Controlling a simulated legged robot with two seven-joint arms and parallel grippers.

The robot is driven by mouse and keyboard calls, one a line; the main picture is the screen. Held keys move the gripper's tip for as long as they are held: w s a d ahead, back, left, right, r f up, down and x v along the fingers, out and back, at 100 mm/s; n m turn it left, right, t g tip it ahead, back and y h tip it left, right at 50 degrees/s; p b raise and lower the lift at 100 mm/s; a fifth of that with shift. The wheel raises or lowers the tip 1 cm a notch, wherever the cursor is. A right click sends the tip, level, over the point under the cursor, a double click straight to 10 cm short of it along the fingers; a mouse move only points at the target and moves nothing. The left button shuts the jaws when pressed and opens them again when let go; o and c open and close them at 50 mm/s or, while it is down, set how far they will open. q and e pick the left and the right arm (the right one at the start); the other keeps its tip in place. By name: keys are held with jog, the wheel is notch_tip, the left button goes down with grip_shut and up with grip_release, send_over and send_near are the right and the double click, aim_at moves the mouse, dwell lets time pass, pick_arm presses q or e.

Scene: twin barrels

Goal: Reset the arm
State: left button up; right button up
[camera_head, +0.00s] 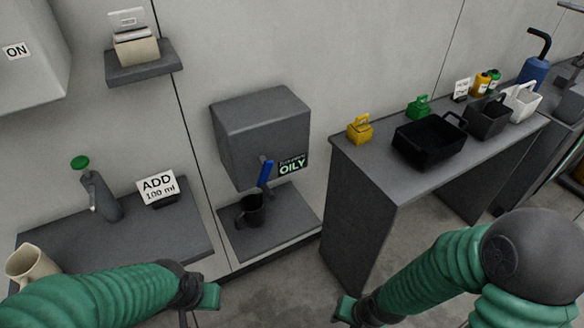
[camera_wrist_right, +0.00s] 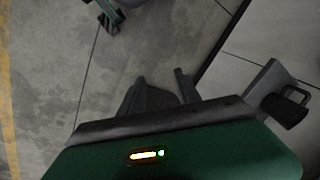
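My left arm comes in from the lower left in the head view, and its gripper (camera_head: 205,297) hangs over the floor in front of the low shelf. Whether its fingers are apart is not clear. My right arm comes in from the lower right, and its gripper (camera_head: 347,310) is low at the bottom edge, over the floor. In the right wrist view the right gripper's two fingers (camera_wrist_right: 160,88) stand apart with nothing seen held between them. Part of my left gripper (camera_wrist_right: 106,14) shows at the top of that view.
A dark mug (camera_head: 252,210) stands on the low shelf (camera_head: 290,222) under the box marked OILY (camera_head: 262,125). A beige mug (camera_head: 32,266) is near my left arm. The right counter (camera_head: 385,182) holds a black tray (camera_head: 430,142) and several containers. The floor between the arms is clear.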

jog(key=d+r+n+h+p, duration=0.1)
jog(key=d+r+n+p, duration=0.1)
jog(key=r+p, duration=0.5)
jog(key=d+r+n+h+p, duration=0.1)
jog(key=d+r+p, duration=0.3)
jog(key=r, duration=1.5)
jog(key=n+p, duration=0.1)
jog(key=p, duration=0.2)
jog(key=shift+w+t+p, duration=0.25)
jog(key=shift+t+p, duration=0.05)
jog(key=shift+p, duration=0.05)
jog(key=shift+d+f, duration=0.1)
